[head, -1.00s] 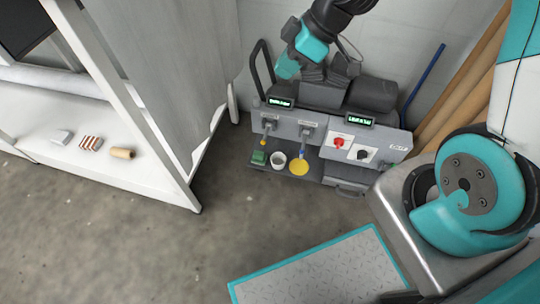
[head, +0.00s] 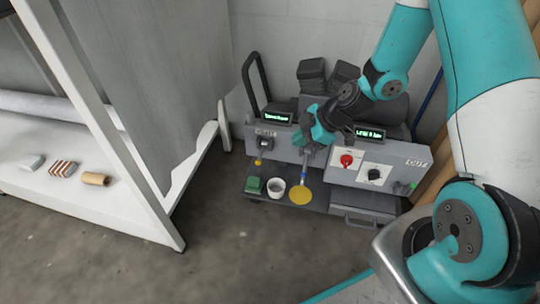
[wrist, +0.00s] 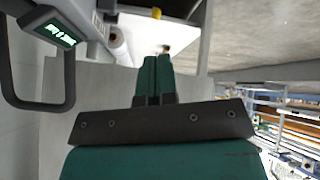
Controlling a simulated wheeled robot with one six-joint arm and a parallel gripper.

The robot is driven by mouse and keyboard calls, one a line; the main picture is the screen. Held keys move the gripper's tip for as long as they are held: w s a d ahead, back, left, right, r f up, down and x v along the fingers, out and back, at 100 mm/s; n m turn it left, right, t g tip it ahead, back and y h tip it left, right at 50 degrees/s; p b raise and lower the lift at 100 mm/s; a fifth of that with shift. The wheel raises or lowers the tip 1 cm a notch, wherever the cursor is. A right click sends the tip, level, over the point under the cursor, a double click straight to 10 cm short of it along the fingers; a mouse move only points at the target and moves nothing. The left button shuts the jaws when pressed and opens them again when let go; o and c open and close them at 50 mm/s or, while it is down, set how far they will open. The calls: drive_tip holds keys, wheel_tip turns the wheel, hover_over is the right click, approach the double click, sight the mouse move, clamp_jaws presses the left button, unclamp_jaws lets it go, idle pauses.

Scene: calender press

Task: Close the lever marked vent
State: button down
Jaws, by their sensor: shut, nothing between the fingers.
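A grey machine panel (head: 340,172) stands against the wall in the head view. Its left lever (head: 260,150) hangs down to a yellow tip, under a label that seems to read HEAT. A second lever (head: 304,168) with a blue band hangs just to its right. My gripper (head: 309,146) is in front of its upper part and hides its label, so I cannot read "vent" anywhere. In the wrist view my gripper (wrist: 153,62) has both green fingers together with nothing between them. I cannot tell whether it touches the lever.
A red knob (head: 347,160) and a black knob (head: 374,174) sit right of the levers. A green block (head: 253,185), white cup (head: 276,187) and yellow disc (head: 300,196) are below. A black loop handle (head: 253,75) rises at left. A white frame (head: 150,195) stands left; floor between is clear.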

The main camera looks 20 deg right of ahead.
drive_tip(key=b, duration=0.6)
approach(261, 153)
wheel_tip(261, 153, down, 5)
drive_tip(key=s+a, duration=0.3)
drive_tip(key=shift+w+a+f+b, duration=0.3)
drive_tip(key=shift+w+a, duration=0.15)
drive_tip(key=shift+w, duration=0.3)
drive_tip(key=shift+w+a+f+b, duration=0.3)
drive_tip(key=shift+w+a, duration=0.1)
drive_tip(key=shift+w, duration=0.35)
drive_tip(key=shift+a, duration=0.1)
